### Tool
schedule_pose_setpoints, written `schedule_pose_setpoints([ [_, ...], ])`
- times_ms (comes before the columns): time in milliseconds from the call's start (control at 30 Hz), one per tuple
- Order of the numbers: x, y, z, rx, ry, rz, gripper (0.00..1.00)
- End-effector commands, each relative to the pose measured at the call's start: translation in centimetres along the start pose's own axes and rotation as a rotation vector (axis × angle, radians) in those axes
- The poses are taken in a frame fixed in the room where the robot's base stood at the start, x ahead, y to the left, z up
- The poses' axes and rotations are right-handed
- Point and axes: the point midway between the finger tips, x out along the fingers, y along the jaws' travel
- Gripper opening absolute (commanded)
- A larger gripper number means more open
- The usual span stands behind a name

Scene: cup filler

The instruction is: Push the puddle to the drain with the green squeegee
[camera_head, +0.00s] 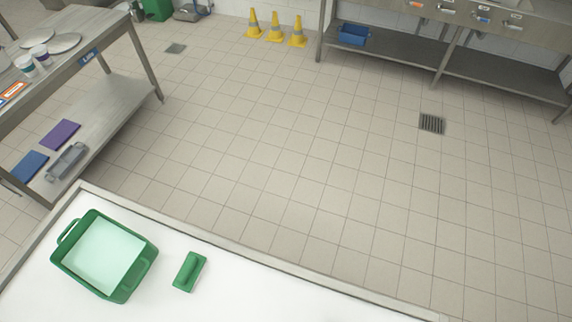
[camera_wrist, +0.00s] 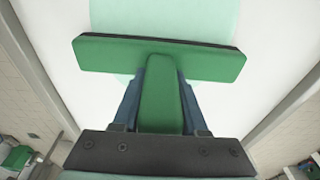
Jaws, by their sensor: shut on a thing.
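The green squeegee (camera_wrist: 215,63) is in my gripper (camera_wrist: 160,88) in the wrist view. The blue fingers are shut on either side of its handle, and its wide head with a dark edge lies across the view. A pale green puddle (camera_wrist: 165,20) shows on the white surface (camera_wrist: 268,40) just beyond the head. The head hides part of the puddle, and I cannot tell whether the edge touches the surface. My gripper is not in the head view. There, a dark floor grate (camera_head: 432,123) lies at the right; whether this is the task's drain is unclear.
In the head view, a green tub (camera_head: 143,270) with pale contents and a small green block with a grip (camera_head: 189,271) rest on a white rimmed surface (camera_head: 255,295). A steel table (camera_head: 145,62) stands left. Yellow cones (camera_head: 275,28) stand at the back. The middle floor is clear.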

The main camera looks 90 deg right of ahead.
Motion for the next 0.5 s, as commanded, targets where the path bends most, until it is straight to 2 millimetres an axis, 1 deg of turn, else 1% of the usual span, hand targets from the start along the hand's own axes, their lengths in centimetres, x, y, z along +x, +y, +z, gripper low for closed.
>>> schedule_pose_setpoints([
  [33,-0.1,0.0,1.1,0.001,-0.016,-0.001,0.00],
  [100,-0.2,0.0,1.7,0.001,-0.015,-0.001,0.00],
  [233,-0.4,0.0,2.4,0.001,-0.012,-0.001,0.00],
  [500,-0.5,0.0,3.0,0.001,-0.005,-0.001,0.00],
])
